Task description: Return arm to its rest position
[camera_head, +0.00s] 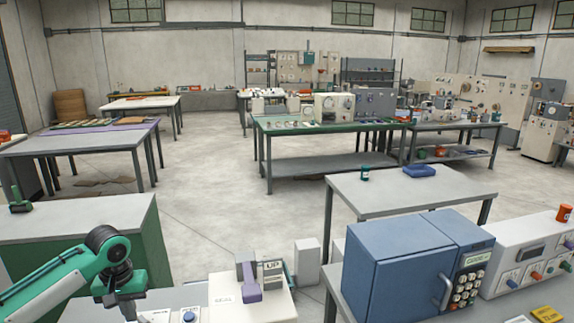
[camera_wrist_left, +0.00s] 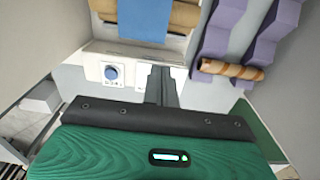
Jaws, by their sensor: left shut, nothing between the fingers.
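My right gripper is not in view.
A white machine with a purple lever (camera_head: 249,282) and an "UP" label stands right of my left gripper. A blue oven-like box (camera_head: 400,268) with a keypad is at the lower right. A grey-topped green cabinet (camera_head: 80,219) stands behind my arm. Open floor lies beyond.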

